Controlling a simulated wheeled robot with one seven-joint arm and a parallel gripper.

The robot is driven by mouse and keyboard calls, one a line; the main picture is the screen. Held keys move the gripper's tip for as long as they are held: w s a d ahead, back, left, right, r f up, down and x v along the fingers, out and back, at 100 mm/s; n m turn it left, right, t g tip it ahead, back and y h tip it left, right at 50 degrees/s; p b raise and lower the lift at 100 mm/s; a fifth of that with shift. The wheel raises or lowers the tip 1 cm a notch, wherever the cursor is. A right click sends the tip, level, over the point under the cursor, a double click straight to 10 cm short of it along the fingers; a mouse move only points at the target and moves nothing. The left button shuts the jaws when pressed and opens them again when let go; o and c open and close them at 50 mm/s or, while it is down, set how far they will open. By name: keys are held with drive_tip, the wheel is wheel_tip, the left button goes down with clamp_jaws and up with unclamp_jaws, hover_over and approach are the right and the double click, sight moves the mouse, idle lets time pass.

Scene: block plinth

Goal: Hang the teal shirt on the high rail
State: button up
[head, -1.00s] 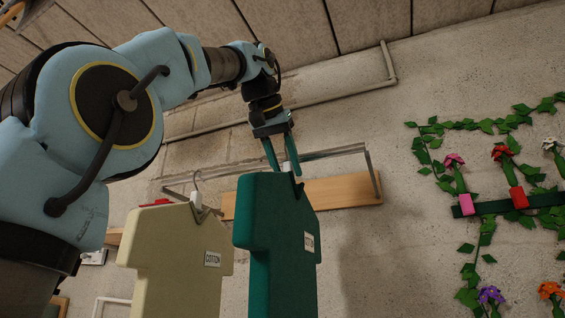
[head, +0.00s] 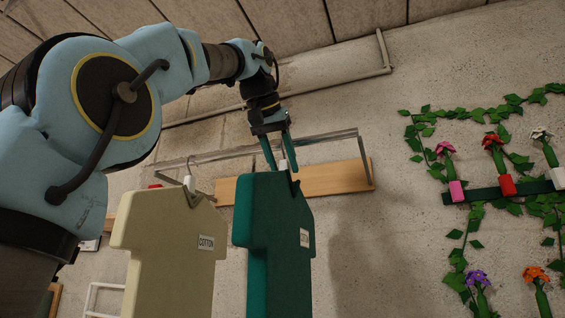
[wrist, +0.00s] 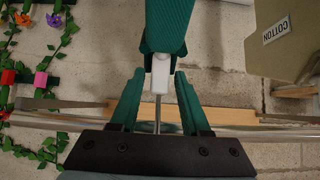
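The teal shirt (head: 275,235) hangs upright in the middle of the head view, with a COTTON label on it. Its white hanger neck (wrist: 160,75) shows in the wrist view, with a thin metal hook running from it toward my palm. My gripper (head: 280,162) is above the shirt, its two teal fingers (wrist: 160,92) on either side of the neck and hook with gaps showing. The high rail (head: 310,138) is a metal bar on the wall behind. My palm hides the hook's end, so I cannot tell whether it rests on the rail.
A cream shirt (head: 170,255) on a hanger stands close at the left of the teal one. A wooden board (head: 325,180) is on the wall below the rail. Flowers and vines (head: 490,160) fill the right wall. Pipes (head: 340,80) run above.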

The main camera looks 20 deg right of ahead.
drive_tip(key=o, duration=0.5)
drive_tip(key=p+v, duration=0.1)
drive_tip(key=v, duration=0.9)
drive_tip(key=shift+s+a+r, duration=0.2)
drive_tip(key=shift+r, duration=0.1)
